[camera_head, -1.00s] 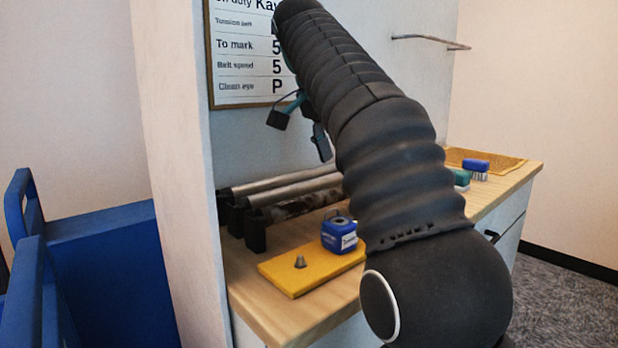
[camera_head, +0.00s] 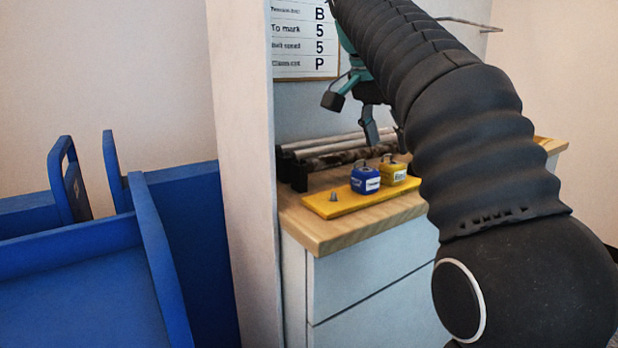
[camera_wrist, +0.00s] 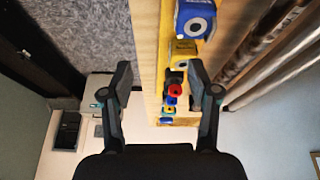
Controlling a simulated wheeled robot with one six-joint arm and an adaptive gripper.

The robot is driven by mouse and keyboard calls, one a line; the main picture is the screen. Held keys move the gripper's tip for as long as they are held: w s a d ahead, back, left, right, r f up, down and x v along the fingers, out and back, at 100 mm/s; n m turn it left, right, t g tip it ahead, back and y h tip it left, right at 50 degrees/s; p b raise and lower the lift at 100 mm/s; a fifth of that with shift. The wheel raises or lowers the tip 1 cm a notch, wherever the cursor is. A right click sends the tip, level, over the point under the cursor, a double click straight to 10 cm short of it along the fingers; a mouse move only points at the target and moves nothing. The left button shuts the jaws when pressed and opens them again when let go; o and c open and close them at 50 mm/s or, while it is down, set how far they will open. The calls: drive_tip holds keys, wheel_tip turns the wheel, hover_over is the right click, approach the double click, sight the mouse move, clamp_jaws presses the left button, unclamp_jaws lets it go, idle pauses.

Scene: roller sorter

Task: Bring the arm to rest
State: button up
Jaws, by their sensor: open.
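My gripper (camera_head: 375,116) hangs in the air in front of the wall, above the back of the wooden bench. My dark sleeved arm reaches up and across the right side of the head view and hides part of the bench. In the wrist view my gripper (camera_wrist: 163,85) has its two fingers wide apart with nothing between them. The bench and its items show beyond the fingers.
Rollers (camera_head: 335,152) lie behind. A board sign (camera_head: 306,40) hangs above. A blue cart (camera_head: 80,290) stands left.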

drive_tip(key=s+d+f+n+t+y, duration=0.1)
drive_tip(key=s+f+n, duration=0.4)
drive_tip(key=s+f, duration=0.7)
drive_tip(key=s+d+f+n+t+y, duration=0.1)
drive_tip(key=s+f+n, duration=0.4)
drive_tip(key=s+f, duration=0.7)
wheel_tip(320, 180, down, 6)
drive_tip(key=shift+s+d+f+t+y, duration=0.25)
drive_tip(key=shift+t+y, duration=0.25)
drive_tip(key=shift+y, duration=0.3)
